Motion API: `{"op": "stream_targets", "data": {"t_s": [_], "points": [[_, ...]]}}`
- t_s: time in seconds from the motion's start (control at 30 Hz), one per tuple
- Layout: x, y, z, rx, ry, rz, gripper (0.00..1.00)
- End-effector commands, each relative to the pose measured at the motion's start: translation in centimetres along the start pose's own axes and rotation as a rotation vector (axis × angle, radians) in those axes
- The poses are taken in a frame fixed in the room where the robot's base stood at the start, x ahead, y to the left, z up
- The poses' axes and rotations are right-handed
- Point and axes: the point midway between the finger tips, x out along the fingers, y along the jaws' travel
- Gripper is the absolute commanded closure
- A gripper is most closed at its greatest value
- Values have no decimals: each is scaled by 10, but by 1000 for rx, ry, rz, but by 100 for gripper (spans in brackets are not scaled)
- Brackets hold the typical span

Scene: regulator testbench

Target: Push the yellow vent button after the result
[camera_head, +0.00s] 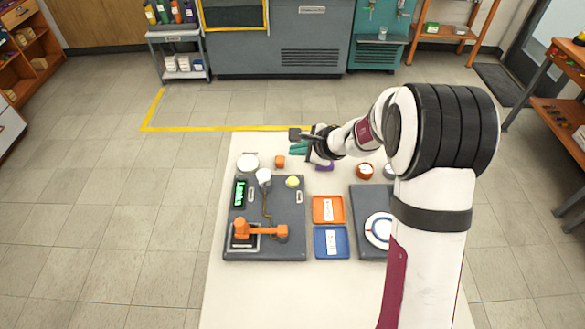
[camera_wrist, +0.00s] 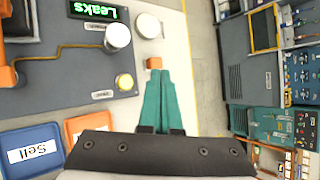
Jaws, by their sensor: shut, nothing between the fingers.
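The yellow vent button (camera_head: 292,182) is a round cap near the top right corner of the grey test board (camera_head: 275,245). It also shows in the wrist view (camera_wrist: 125,82), left of my fingers. My gripper (camera_head: 295,149) is shut and empty, its teal fingers together, also seen in the wrist view (camera_wrist: 155,72). It is above and beyond the board's far edge, apart from the button. The display (camera_head: 240,193) is lit green; in the wrist view (camera_wrist: 95,10) it reads "Leaks", upside down. An orange clamp-like part (camera_head: 262,231) sits on the board's near side.
A white round gauge-like part (camera_head: 264,177) stands left of the button. Another grey board (camera_head: 360,205) is farther right.

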Motion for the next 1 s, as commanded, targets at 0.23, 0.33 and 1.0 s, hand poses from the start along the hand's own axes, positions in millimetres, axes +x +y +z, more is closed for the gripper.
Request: {"op": "stream_targets", "data": {"t_s": [0.23, 0.33, 1.0], "points": [[0, 0, 0, 1, 0, -1, 100], [2, 1, -1, 2, 0, 0, 100], [58, 42, -42, 1, -1, 0, 100]]}}
